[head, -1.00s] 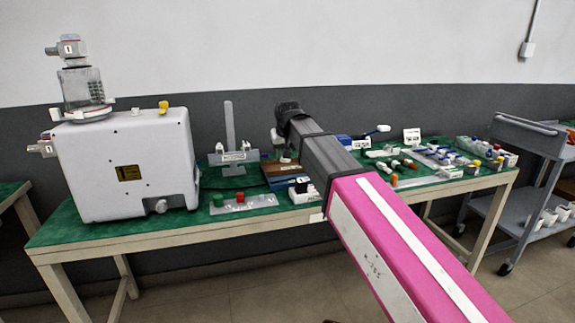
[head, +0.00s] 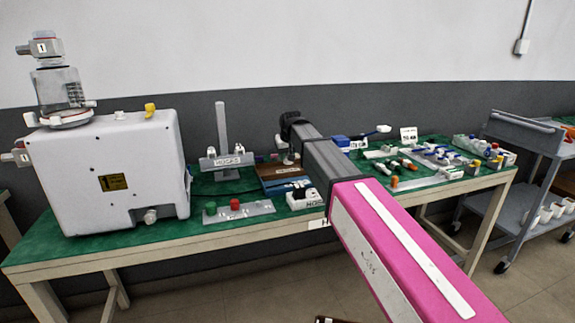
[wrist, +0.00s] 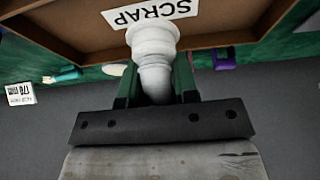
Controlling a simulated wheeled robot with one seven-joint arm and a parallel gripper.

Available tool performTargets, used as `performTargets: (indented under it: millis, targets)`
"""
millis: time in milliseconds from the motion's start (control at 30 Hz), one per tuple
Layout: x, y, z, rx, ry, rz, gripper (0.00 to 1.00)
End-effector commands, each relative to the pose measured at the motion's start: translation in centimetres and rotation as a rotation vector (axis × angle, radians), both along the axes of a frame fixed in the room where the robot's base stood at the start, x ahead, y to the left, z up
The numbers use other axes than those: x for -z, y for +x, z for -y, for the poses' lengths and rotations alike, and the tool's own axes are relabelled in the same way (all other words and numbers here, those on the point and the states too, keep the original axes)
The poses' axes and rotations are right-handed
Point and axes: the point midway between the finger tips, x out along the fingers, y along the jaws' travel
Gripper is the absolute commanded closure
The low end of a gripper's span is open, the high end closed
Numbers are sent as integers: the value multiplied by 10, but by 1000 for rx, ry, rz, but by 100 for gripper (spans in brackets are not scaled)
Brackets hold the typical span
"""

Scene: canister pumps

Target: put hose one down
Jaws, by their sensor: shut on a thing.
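My gripper (wrist: 157,88) is shut on a white ribbed piece, hose one (wrist: 153,45), between its green fingers in the wrist view. The far end of the hose overlaps the brown scrap tray (wrist: 75,25) and its SCRAP label in that view; I cannot tell whether they touch. In the head view my gripper (head: 288,150) is small and partly hidden by my arm, above or beside the brown tray (head: 265,170). The white pump (head: 115,175) stands at the left of the green bench, with a clear canister (head: 60,90) on top and fittings marked 1.
A label stand (head: 228,160) stands behind a plate with green and red buttons (head: 238,211). Several small parts (head: 430,155) crowd the bench's right side. A grey cart (head: 530,170) stands beyond. Bare green bench top shows in front of the label stand.

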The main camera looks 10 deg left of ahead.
Motion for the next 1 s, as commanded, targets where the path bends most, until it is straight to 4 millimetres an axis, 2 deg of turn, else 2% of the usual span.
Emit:
performTargets:
  millis: [100, 267, 500, 867, 900, 967, 1000]
  targets:
    - [5, 8, 2, 0, 0, 0, 96]
    - [14, 8, 3, 0, -1, -1, 96]
    - [44, 7, 3, 0, -1, -1, 96]
    - [48, 8, 2, 0, 0, 0, 96]
    - [47, 8, 2, 0, 0, 0, 62]
    - [47, 8, 2, 0, 0, 0, 47]
    - [47, 8, 2, 0, 0, 0, 47]
